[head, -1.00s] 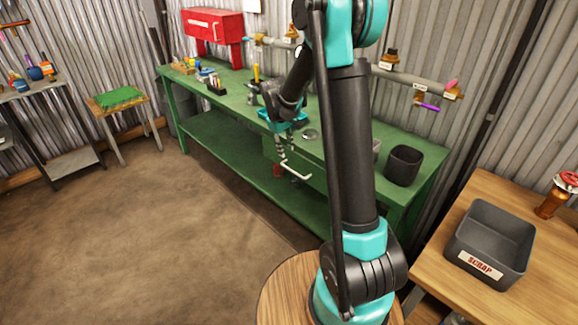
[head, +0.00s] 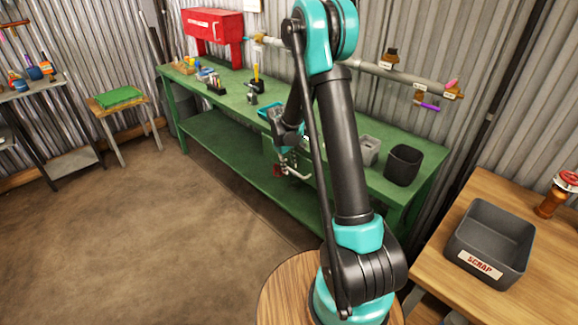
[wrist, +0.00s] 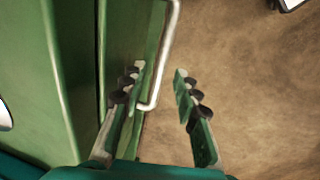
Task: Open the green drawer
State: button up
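The green drawer (head: 268,149) sits under the top of the green workbench and is largely hidden by my arm in the head view. Its pale handle (head: 298,174) sticks out in front. In the wrist view the handle (wrist: 167,55) runs down from the top edge and bends toward the green front at its near end. My gripper (wrist: 158,84) is open, with one finger on each side of the handle bar. The left finger lies by the drawer front; a gap shows between the bar and the right finger. In the head view my gripper (head: 284,163) is at the handle.
The workbench (head: 225,92) carries a red cabinet (head: 213,27), small tools, a grey bin (head: 370,150) and a black bin (head: 403,165). A wooden table (head: 510,220) with a scrap bin (head: 490,242) stands at right. The floor before the bench is clear.

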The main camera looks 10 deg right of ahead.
grip_shut()
jog(key=s+a, duration=0.7)
jog(key=a, duration=0.2)
jog(key=s+a, duration=0.6)
jog(key=a, duration=0.4)
jog(key=shift+s, duration=0.4)
jog(key=shift+o, duration=0.4)
grip_release()
notch_tip(320, 180, up, 12)
jog(key=s+a, duration=0.1)
jog(key=a, duration=0.1)
jog(key=shift+s, duration=0.15)
jog(key=shift+d+f, duration=0.1)
